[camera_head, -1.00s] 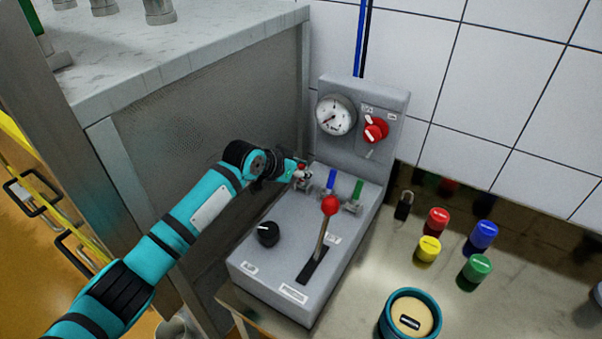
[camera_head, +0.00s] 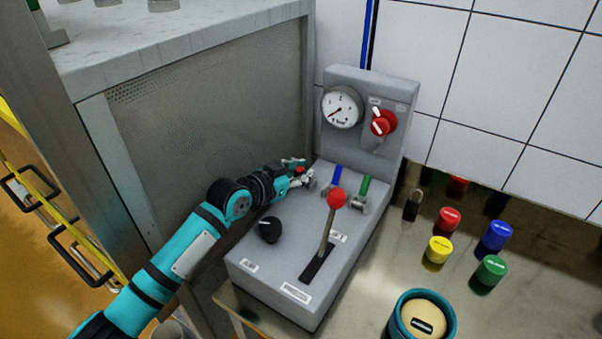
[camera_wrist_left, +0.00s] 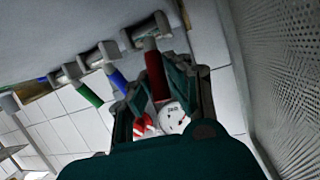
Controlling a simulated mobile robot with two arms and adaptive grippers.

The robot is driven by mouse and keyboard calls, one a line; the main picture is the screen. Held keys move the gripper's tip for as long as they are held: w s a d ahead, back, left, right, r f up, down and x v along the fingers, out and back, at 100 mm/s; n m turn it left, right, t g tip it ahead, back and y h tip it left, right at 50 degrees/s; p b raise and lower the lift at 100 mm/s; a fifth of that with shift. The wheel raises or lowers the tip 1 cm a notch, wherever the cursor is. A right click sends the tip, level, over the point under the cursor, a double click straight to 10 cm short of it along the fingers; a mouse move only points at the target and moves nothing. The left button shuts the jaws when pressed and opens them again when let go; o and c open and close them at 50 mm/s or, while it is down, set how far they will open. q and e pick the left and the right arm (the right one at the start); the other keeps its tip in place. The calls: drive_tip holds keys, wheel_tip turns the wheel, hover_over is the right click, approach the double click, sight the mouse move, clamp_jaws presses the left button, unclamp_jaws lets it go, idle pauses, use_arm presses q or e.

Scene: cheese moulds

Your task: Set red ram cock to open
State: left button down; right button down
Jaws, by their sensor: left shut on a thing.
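The red ram cock's handle (camera_wrist_left: 155,75) is a red bar on a metal valve body (camera_wrist_left: 148,30). In the left wrist view it lies between the two fingers of my left gripper (camera_wrist_left: 160,85), which is shut on it. In the head view my left gripper (camera_head: 300,177) is at the left end of the cock row, and only a bit of red shows there. The blue cock (camera_head: 337,174) and green cock (camera_head: 363,187) stand beside it. In the wrist view the red handle is angled slightly differently from the blue one. My right gripper is out of view.
The grey console (camera_head: 285,200) also carries a red-knobbed lever (camera_head: 336,198), a black knob (camera_head: 270,229), a gauge (camera_head: 342,107) and a red rotary switch (camera_head: 383,123). A steel cabinet (camera_head: 210,120) stands close on the left. A padlock (camera_head: 412,208) and coloured caps are on the right.

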use_arm(q)
drive_tip(key=shift+s+d+f, duration=0.1)
drive_tip(key=c, duration=1.2)
unclamp_jaws()
drive_tip(key=shift+c, duration=0.2)
drive_tip(key=v, duration=1.2)
